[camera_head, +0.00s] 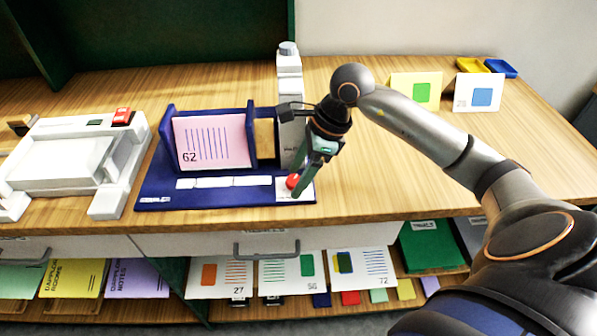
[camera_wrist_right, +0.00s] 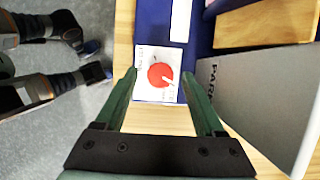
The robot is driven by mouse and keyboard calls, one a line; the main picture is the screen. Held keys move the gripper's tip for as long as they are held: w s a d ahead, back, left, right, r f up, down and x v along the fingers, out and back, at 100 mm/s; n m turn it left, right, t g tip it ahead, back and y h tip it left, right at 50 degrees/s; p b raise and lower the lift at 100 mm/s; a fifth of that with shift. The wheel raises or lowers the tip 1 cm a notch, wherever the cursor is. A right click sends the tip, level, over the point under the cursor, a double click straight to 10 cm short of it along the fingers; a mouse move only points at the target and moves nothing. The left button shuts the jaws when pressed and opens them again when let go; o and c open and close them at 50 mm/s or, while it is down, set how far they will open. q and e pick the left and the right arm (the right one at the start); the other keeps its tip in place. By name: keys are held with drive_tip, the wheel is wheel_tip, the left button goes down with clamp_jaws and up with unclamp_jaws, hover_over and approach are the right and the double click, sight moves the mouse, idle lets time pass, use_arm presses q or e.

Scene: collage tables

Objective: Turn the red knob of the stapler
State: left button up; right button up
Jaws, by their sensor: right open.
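The stapler is a white upright column (camera_head: 290,75) on a dark blue base (camera_head: 225,200) with a blue holder, in the head view. Its red knob (camera_head: 292,182) sits on a white plate at the base's front right corner. In the right wrist view the round red knob (camera_wrist_right: 161,75) has a white pointer mark and lies between and just beyond my fingertips. My right gripper (camera_head: 305,177) is open, pointing down at the knob, with nothing held. In the head view its fingers partly cover the knob and plate. My left gripper is not in view.
A pink card (camera_head: 212,142) marked 62 stands in the blue holder. A white machine (camera_head: 70,160) with a red button is at left. Yellow and white cards (camera_head: 478,92) stand at the back right. The tabletop right of my gripper is clear.

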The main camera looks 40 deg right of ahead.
drive_tip(key=shift+c, duration=0.3)
clamp_jaws()
idle(0.3)
